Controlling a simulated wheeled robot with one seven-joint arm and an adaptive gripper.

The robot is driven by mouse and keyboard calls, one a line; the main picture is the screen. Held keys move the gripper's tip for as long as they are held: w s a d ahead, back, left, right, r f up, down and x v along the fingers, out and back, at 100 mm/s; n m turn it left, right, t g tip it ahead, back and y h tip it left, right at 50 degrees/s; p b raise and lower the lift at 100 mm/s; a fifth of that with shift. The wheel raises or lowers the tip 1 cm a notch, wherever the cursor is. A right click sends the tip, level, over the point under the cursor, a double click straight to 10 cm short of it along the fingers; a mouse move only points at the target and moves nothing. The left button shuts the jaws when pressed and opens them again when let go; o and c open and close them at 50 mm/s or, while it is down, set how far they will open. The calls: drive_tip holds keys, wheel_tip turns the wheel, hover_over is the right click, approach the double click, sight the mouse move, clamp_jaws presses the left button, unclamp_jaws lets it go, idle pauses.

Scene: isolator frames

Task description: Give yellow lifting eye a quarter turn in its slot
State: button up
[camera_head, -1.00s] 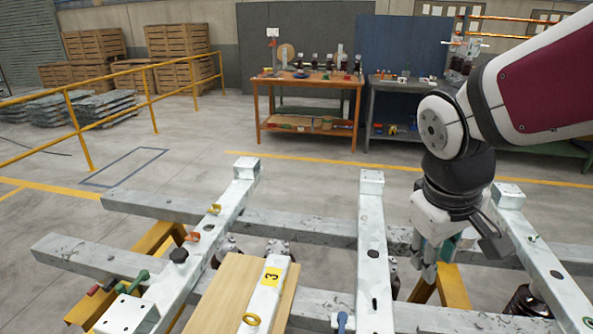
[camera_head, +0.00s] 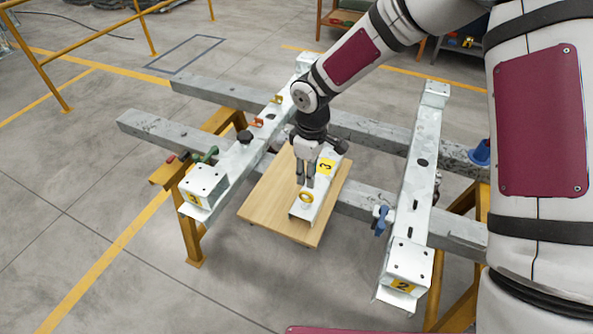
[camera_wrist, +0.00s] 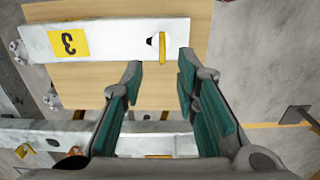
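The yellow lifting eye (camera_head: 307,198) stands in a white beam labelled 3 (camera_head: 307,212). In the wrist view the eye (camera_wrist: 162,46) appears as a narrow upright yellow strip beside a dark hole in the white beam (camera_wrist: 115,39). My gripper (camera_head: 304,184) points down above the beam, close to the eye. In the wrist view my gripper (camera_wrist: 159,64) is open, with a finger on either side of the eye's line and nothing visibly held. I cannot tell the exact height gap.
The labelled beam lies on a wooden board (camera_head: 268,205) between two long white beams. The left beam (camera_head: 232,160) carries a green-handled part (camera_head: 206,155), a black knob (camera_head: 244,137) and an orange part (camera_head: 257,122). The right beam (camera_head: 418,185) has a blue clamp (camera_head: 381,219).

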sight(307, 192)
drive_tip(key=shift+a+f, duration=0.25)
drive_tip(key=shift+f, duration=0.1)
wheel_tip(307, 192, down, 10)
drive_tip(key=b, duration=0.5)
clamp_jaws()
idle(1.0)
